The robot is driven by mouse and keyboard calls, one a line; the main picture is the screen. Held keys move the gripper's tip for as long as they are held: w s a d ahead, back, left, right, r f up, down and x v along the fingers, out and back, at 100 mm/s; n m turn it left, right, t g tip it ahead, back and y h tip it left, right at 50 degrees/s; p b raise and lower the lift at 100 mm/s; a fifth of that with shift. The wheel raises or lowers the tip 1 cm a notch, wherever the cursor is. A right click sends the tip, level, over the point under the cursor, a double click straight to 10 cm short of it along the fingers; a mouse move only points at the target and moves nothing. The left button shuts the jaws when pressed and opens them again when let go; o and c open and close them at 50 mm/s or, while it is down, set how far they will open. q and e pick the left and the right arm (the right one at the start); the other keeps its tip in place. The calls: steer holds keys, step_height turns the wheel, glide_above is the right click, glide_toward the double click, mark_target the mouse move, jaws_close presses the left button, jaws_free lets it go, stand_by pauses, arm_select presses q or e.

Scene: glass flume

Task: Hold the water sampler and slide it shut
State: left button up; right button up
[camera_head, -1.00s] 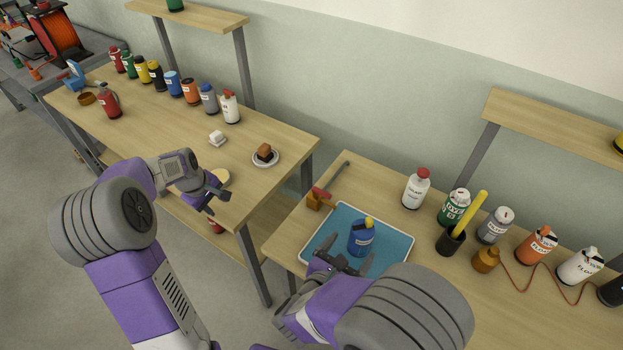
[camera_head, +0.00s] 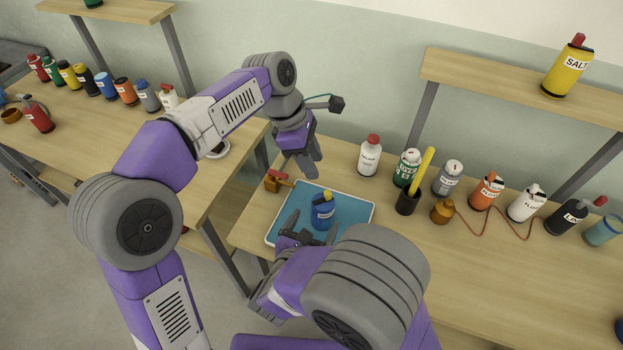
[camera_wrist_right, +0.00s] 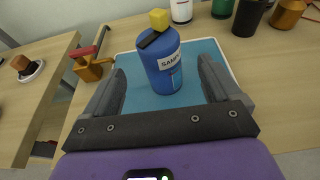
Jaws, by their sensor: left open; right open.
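The water sampler is a blue bottle (camera_head: 322,212) with a yellow knob on top and a white label. It stands upright on a blue tray (camera_head: 359,214) with a pale rim. In the right wrist view the sampler (camera_wrist_right: 165,70) stands just ahead of and between the fingers of my right gripper (camera_wrist_right: 165,88), which is open and not visibly touching it. My right gripper (camera_head: 296,232) also shows at the tray's near left. My left gripper (camera_head: 309,168) points down above the tray's far edge, behind the sampler; its fingers overlap in the head view.
A brass valve with a red handle (camera_head: 277,180) sits at the tray's left corner. A white bottle (camera_head: 369,158), a green bottle (camera_head: 407,168) and a black cup (camera_head: 407,202) with a yellow stick stand behind and right. The table front right is clear.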

mark_target(328, 192)
steer(key=x, duration=0.7)
steer(key=shift+w, duration=0.1)
steer(key=c, duration=1.2)
steer(key=shift+o, duration=0.2)
arm_select(q)
steer(key=d+r+m+y, duration=0.2)
steer(key=d+m+y, duration=0.2)
steer(key=m, duration=0.7)
steer(key=shift+t, duration=0.3)
steer(key=f, duration=1.1)
steer(key=shift+s+f, duration=0.3)
steer(key=shift+f, duration=0.05)
